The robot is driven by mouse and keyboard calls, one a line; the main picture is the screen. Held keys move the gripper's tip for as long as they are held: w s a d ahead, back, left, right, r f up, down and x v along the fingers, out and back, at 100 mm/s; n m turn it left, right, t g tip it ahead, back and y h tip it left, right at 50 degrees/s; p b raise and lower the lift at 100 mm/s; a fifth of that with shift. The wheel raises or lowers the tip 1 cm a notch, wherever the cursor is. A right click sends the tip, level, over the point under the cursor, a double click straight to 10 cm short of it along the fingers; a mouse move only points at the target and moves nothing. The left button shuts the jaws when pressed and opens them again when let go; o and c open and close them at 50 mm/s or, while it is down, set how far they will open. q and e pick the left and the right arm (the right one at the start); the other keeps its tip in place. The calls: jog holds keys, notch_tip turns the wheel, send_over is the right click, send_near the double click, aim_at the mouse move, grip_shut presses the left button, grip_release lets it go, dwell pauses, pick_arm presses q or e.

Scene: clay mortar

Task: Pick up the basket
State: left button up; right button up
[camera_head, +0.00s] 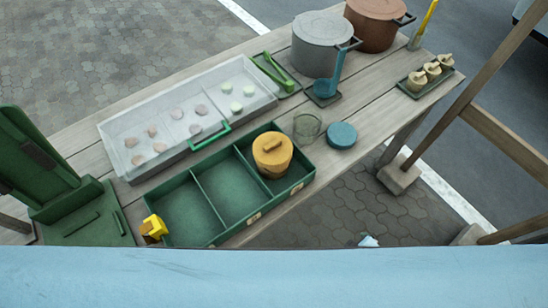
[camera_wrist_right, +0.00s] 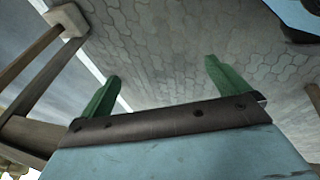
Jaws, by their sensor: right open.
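No plain woven basket shows. The nearest match is a round tan lidded container (camera_head: 272,155) in the right compartment of a green divided box (camera_head: 180,205), though I cannot tell if it is the basket. The box's other two compartments are empty. My right gripper (camera_wrist_right: 161,72) shows in the right wrist view with its two green fingers wide apart and nothing between them. It is over grey paving, away from the tabletop things. My left gripper is in neither view.
The wooden table (camera_head: 375,110) also holds a clear tray (camera_head: 185,95) of small rounds, a grey pot (camera_head: 318,45), a brown pot (camera_head: 373,22), a blue ladle (camera_head: 335,75), a glass (camera_head: 307,126) and a blue disc (camera_head: 342,135). A wooden post (camera_head: 470,85) stands at right.

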aim_at(274, 148)
jog(key=w+a+r+n+t+y, duration=0.1)
jog(key=w+a+r+n+t, duration=0.1)
jog(key=w+r+n, duration=0.4)
jog(key=w+a+r+n+t, duration=0.2)
jog(key=a+r+n, duration=0.1)
jog(key=r, duration=0.6)
jog(key=w+a+r+n+t+y, duration=0.1)
jog(key=w+a+r+n+t, duration=0.1)
jog(key=w+r+n, duration=0.4)
jog(key=s+a+r+n+t+y+b, duration=0.2)
jog(key=a+r+n+y, duration=0.6)
jog(key=n, duration=1.2)
jog(key=shift+h, duration=0.6)
jog(key=x, duration=0.2)
jog(key=a+x, duration=0.1)
jog(key=x, duration=0.1)
jog(key=s+x, duration=0.1)
jog(key=x, duration=0.2)
jog(key=shift+w+a+f, duration=0.1)
jog(key=shift+a, duration=0.15)
jog(key=x, duration=0.4)
jog(key=shift+w+a+f, duration=0.15)
jog(key=shift+w+a, duration=0.05)
jog(key=shift+a, duration=0.15)
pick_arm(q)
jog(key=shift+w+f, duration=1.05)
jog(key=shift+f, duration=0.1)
pick_arm(e)
jog(key=c, duration=1)
